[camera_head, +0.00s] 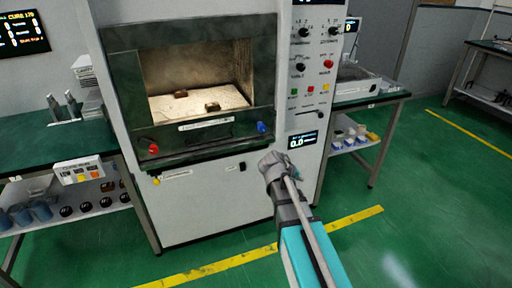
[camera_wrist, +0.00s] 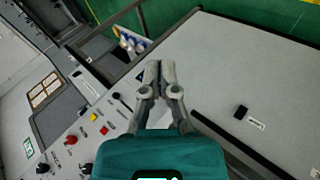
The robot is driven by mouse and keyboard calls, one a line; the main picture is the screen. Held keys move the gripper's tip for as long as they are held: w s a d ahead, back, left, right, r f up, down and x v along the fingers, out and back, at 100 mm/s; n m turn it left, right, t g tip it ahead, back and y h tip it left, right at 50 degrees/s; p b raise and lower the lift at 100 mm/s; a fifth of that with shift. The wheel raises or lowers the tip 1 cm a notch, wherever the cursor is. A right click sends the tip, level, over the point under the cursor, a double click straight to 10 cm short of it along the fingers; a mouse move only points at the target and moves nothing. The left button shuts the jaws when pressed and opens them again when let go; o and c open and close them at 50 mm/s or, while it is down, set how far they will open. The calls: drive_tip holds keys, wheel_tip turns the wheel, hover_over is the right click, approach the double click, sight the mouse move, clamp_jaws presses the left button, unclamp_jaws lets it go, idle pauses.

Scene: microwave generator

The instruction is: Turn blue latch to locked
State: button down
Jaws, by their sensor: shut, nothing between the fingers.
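The blue latch (camera_head: 262,127) is a small knob at the right end of the dark sill below the chamber opening of the white machine. It is too small to tell which way it is turned, and I cannot make it out in the wrist view. My gripper (camera_head: 272,162) is below and slightly right of the blue latch in the head view, in front of the machine, apart from the latch. In the wrist view my gripper (camera_wrist: 159,68) has its fingers together with nothing between them.
A red latch (camera_head: 153,149) sits at the sill's left end. Two brown blocks (camera_head: 212,106) lie inside the chamber. A control panel (camera_head: 312,70) with knobs and buttons is right of the opening. A black switch (camera_head: 243,166) sits below the sill. Green benches flank the machine; the front floor is clear.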

drive_tip(key=w+a+f+n+t+h+b, duration=0.2)
drive_tip(key=w+t+h+b, duration=0.1)
drive_tip(key=w+b, duration=0.4)
drive_tip(key=n+t+y+b, duration=0.1)
drive_tip(key=n+t+b, duration=1)
drive_tip(key=b, duration=0.3)
approach(256, 141)
wheel_tip(256, 141, up, 3)
drive_tip(key=shift+s+f, duration=0.1)
drive_tip(key=shift+f, duration=0.1)
drive_tip(key=shift+p+x, duration=1.45)
drive_tip(key=shift+x, duration=3.55)
drive_tip(key=shift+a+f, duration=0.1)
drive_tip(key=shift+a, duration=0.05)
